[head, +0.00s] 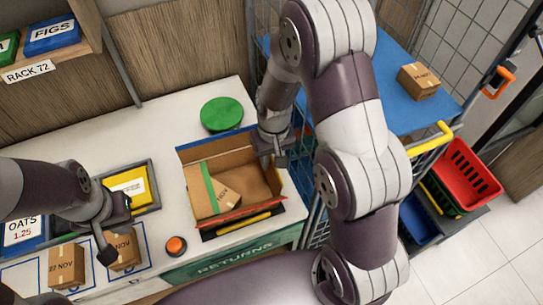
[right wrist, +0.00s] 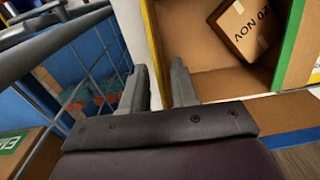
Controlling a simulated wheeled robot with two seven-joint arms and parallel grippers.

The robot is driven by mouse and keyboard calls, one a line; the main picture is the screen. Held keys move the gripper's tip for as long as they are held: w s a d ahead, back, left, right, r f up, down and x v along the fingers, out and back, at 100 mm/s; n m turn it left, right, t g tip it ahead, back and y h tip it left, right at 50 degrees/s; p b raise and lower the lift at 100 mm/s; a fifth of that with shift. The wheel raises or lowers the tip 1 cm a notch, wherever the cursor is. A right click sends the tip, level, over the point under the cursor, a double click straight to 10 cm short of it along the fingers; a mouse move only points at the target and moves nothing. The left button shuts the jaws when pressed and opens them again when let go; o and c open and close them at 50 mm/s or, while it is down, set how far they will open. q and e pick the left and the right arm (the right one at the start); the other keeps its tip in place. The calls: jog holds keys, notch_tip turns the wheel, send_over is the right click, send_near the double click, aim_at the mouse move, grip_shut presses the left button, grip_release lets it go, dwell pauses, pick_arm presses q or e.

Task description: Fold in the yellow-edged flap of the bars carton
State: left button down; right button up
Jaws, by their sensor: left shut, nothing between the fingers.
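The open bars carton (head: 262,180) stands on the white counter, with a small dated box (head: 224,194) inside. Its green-edged flap (head: 210,187) lies across the left part of the opening. A blue-edged flap (head: 215,137) sticks out at the back. My left gripper (head: 106,252) is shut, beside a small box.
A green disc (head: 221,114) lies behind the carton. An orange button (head: 176,246), a yellow pack in a tray (head: 153,176) and small boxes (head: 66,265) are at left. A wire cage with a blue shelf (head: 400,85) stands at right, close to my right arm.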

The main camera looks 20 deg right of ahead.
jog(key=shift+s+a+f, duration=0.15)
jog(key=shift+s+f, duration=0.25)
jog(key=shift+w+f, duration=0.1)
jog(key=shift+w, duration=0.1)
jog(key=shift+c, duration=0.3)
grip_shut()
pick_arm(q)
jog(key=shift+s+r, duration=0.15)
jog(key=shift+s, duration=0.1)
jog(key=shift+a+r, duration=0.1)
